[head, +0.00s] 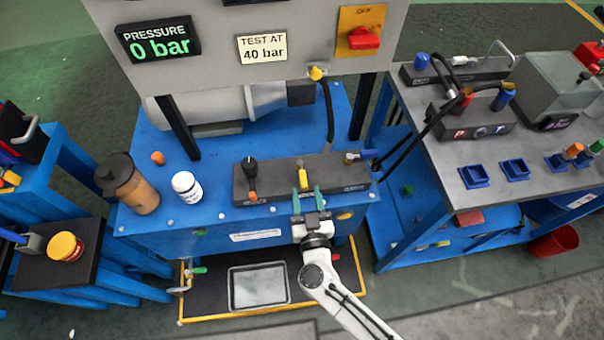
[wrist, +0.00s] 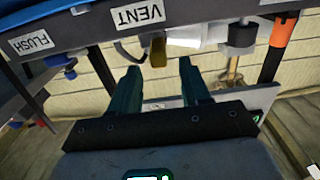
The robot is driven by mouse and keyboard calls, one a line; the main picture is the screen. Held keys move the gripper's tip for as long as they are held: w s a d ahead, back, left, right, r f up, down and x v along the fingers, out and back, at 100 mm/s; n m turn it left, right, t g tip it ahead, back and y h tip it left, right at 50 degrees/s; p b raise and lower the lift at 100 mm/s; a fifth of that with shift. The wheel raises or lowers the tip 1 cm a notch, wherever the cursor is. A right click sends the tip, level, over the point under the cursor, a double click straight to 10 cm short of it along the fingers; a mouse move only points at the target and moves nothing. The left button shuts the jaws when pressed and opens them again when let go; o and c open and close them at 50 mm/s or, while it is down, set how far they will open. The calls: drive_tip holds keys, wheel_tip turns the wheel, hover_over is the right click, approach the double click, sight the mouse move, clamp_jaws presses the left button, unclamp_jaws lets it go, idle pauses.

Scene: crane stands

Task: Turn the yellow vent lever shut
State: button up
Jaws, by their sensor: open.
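The yellow vent lever (head: 303,179) sits on the dark block (head: 272,182) at the front of the blue stand. In the head view it points toward me, just beyond my gripper (head: 308,196). In the wrist view the dull yellow lever (wrist: 158,50) hangs beside the VENT label (wrist: 138,15). My gripper (wrist: 159,68) is open there, with one dark green finger on each side of the lever's line. The lever's end appears just ahead of the fingertips. I cannot tell whether they touch.
A black hose (head: 328,112) comes down behind the lever. The pressure display (head: 158,41) reads 0 bar. A tray (head: 259,287) lies below.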

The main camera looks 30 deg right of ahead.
sight(302, 169)
drive_tip(key=x, duration=0.6)
drive_tip(key=shift+w+d+b, duration=0.1)
drive_tip(key=shift+w+b, duration=0.2)
drive_tip(key=shift+c, duration=0.4)
clamp_jaws()
